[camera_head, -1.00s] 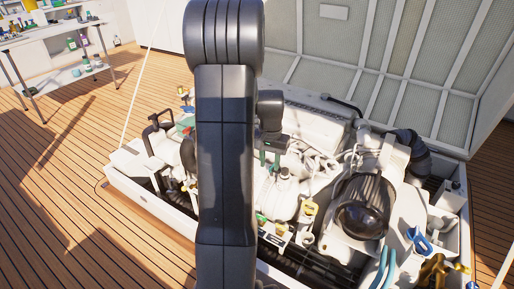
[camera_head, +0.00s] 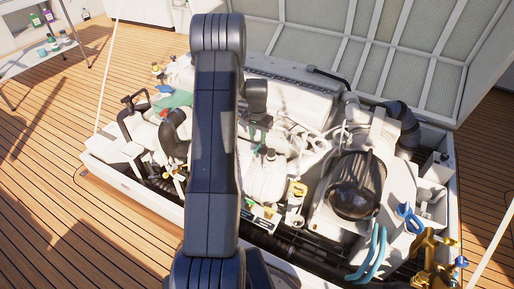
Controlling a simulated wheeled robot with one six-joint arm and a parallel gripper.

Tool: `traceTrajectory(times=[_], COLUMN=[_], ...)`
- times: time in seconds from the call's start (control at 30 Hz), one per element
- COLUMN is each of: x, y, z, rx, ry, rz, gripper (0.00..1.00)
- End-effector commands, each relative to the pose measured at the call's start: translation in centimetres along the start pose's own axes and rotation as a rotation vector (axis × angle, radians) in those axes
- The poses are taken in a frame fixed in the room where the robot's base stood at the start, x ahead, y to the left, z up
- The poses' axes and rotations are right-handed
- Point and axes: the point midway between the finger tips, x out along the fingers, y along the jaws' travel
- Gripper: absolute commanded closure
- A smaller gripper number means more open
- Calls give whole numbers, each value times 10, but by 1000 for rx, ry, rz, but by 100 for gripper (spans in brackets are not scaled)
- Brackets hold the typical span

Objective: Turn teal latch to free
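A small teal part (camera_head: 262,123), which looks like the teal latch, shows on the engine just right of my upright arm. My gripper (camera_head: 256,115) points down at it from above, at the end of the dark wrist. The fingertips are small and dark against the latch, so I cannot tell whether they touch it or how far apart they are. My arm covers the area just to the left. The latch's exact angle is too small to read.
The open engine hatch holds a white engine block (camera_head: 285,85), a dark round housing (camera_head: 355,185), a blue clip (camera_head: 410,217), a yellow-topped part (camera_head: 297,188) and brass fittings (camera_head: 430,255). The raised hatch lid (camera_head: 400,50) stands behind. Wooden deck (camera_head: 60,200) is clear at left.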

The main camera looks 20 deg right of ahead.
Motion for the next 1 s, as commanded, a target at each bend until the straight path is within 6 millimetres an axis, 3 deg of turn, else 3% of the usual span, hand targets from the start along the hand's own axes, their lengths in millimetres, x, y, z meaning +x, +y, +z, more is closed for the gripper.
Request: traceTrajectory(times=[0.1,0.3,0.67,0.7,0.87,1.0], x=[26,47,52,52,52,52], y=[0,0,0,0,0,0], z=[0,0,0,0,0,0], rx=[0,-1,-1,-1,-1,-1], ry=[-2,-1,1,1,1,1], rz=[1,0,-1,-1,0,0], gripper=[67,67,67,69,100,100])
